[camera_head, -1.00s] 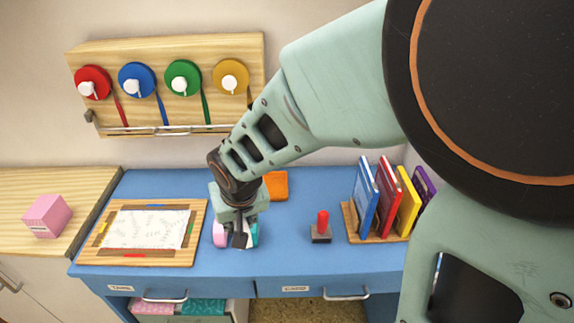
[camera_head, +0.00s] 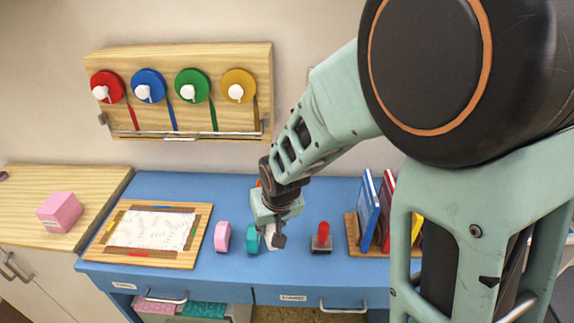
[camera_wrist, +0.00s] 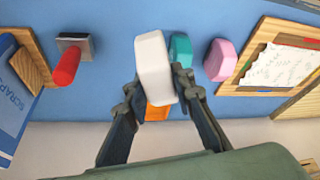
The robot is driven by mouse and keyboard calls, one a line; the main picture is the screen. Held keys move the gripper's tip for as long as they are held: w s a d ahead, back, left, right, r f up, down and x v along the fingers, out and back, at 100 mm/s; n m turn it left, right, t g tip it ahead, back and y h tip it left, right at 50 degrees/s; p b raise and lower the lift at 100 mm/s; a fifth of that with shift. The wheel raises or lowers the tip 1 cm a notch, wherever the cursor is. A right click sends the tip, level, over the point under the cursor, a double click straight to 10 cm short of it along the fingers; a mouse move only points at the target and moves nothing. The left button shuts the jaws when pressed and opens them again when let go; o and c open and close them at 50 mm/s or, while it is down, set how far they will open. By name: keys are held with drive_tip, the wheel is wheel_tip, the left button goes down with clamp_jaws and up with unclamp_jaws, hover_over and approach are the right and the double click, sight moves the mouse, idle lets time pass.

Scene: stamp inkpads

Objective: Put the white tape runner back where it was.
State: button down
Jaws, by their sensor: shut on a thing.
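The white tape runner (camera_wrist: 153,62) is between the fingers of my gripper (camera_wrist: 152,90) in the wrist view, and the gripper is shut on it. In the head view, my gripper (camera_head: 272,238) is over the front middle of the blue desk, and only a little of the white tape runner (camera_head: 270,232) shows behind it. A teal tape runner (camera_head: 252,240) stands just left of it, and a pink one (camera_head: 222,237) farther left. Whether the white one touches the desk I cannot tell.
A framed paper board (camera_head: 150,230) lies left. An orange thing (camera_wrist: 157,112) is partly hidden by my gripper. Tape dispensers hang on a wall board (camera_head: 180,120).

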drive_tip(key=w+d+f+b, duration=0.1)
drive_tip(key=f, duration=0.1)
drive_tip(key=w+d+f+b, duration=0.1)
drive_tip(key=w+f, duration=0.1)
drive_tip(key=w+d+f+b, duration=0.1)
drive_tip(key=w+f, duration=0.1)
drive_tip(key=shift+w+d+f, duration=0.1)
drive_tip(key=shift+d+f, duration=0.1)
drive_tip(key=shift+f, duration=0.05)
drive_tip(key=shift+w+f+b, duration=0.15)
drive_tip(key=shift+f+b, duration=0.95)
drive_tip(key=shift+f, duration=0.5)
drive_tip(key=shift+f+b, duration=0.25)
drive_tip(key=shift+b, duration=0.05)
drive_tip(key=c, duration=1.7)
unclamp_jaws()
drive_tip(key=shift+r, duration=0.1)
drive_tip(key=shift+o, duration=0.2)
drive_tip(key=shift+r, duration=0.1)
drive_tip(key=shift+r+p, duration=0.25)
drive_tip(key=shift+p, duration=0.15)
drive_tip(key=v, duration=1.1)
drive_tip(key=shift+r+p, duration=0.3)
drive_tip(key=shift+p, duration=0.15)
